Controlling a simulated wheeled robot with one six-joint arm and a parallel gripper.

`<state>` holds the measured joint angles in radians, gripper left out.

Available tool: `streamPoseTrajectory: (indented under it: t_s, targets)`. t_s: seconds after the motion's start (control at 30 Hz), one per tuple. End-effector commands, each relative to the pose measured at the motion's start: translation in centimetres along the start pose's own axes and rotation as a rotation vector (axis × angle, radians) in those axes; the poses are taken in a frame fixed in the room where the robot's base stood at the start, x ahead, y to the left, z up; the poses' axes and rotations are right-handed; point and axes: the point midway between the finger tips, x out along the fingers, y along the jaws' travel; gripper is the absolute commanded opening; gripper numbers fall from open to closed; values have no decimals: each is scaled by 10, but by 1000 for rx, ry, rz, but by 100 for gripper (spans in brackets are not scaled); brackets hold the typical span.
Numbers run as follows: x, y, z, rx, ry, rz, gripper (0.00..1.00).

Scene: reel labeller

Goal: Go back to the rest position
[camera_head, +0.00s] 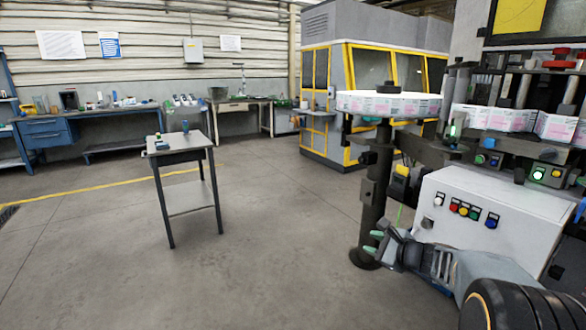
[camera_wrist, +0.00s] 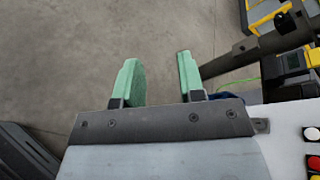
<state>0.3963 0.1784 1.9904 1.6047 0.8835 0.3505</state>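My gripper (camera_head: 375,243) is at the lower right in the head view, in front of the white control box (camera_head: 475,215). Its two green fingers stand apart in the wrist view (camera_wrist: 160,80), with only grey floor between them, so it is open and empty. My arm reaches in from the lower right corner of the head view. The box carries a row of coloured buttons. The dark post (camera_head: 374,190) of the reel stand rises just behind the gripper. It also shows at the right of the wrist view (camera_wrist: 250,48).
A reel of labels (camera_head: 388,104) tops the post, with the labelling machine (camera_head: 520,125) to its right. A small table (camera_head: 187,150) with small items stands left of centre. A yellow-framed enclosure (camera_head: 375,70) and workbenches (camera_head: 120,112) stand behind. The floor between is clear.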

Motion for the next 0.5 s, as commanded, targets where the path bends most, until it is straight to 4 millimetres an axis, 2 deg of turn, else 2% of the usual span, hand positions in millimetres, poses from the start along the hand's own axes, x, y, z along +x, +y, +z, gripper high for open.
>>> streamPoseTrajectory:
  t_s: [0.03,0.1,0.2,0.33,0.5]
  targets:
    - [-20,1,58,-152,0,109,36]
    - [-40,23,99,-366,8,263,36]
    - [-77,51,145,-674,15,468,36]
    - [-129,74,180,-1049,22,700,36]
    - [-186,81,201,-1443,38,925,36]
